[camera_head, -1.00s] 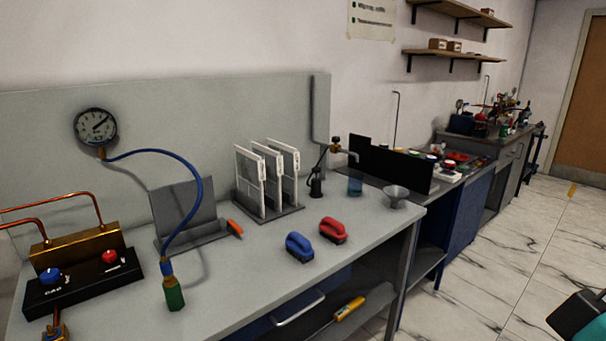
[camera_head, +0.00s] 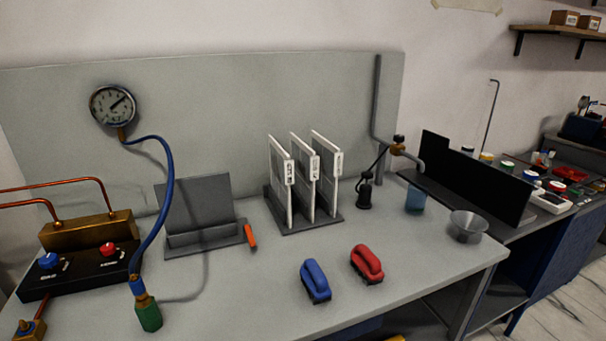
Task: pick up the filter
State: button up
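Three flat white-framed panels stand upright side by side in a dark rack (camera_head: 290,226) at the middle of the bench. They look like filters: a left panel (camera_head: 281,182), a middle panel (camera_head: 303,177) and a right panel (camera_head: 326,172). Each has a small printed label near its top front edge. I cannot tell from the picture which one the task means. My gripper is not in view.
A grey stand (camera_head: 198,210), gauge (camera_head: 113,105) and blue hose (camera_head: 168,190) are left.

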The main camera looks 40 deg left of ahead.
aim_at(282, 174)
jog(key=u, duration=0.15)
jog(key=i, duration=0.75)
jog(key=u, duration=1.1)
jog(key=i, duration=0.8)
jog(key=u, duration=0.9)
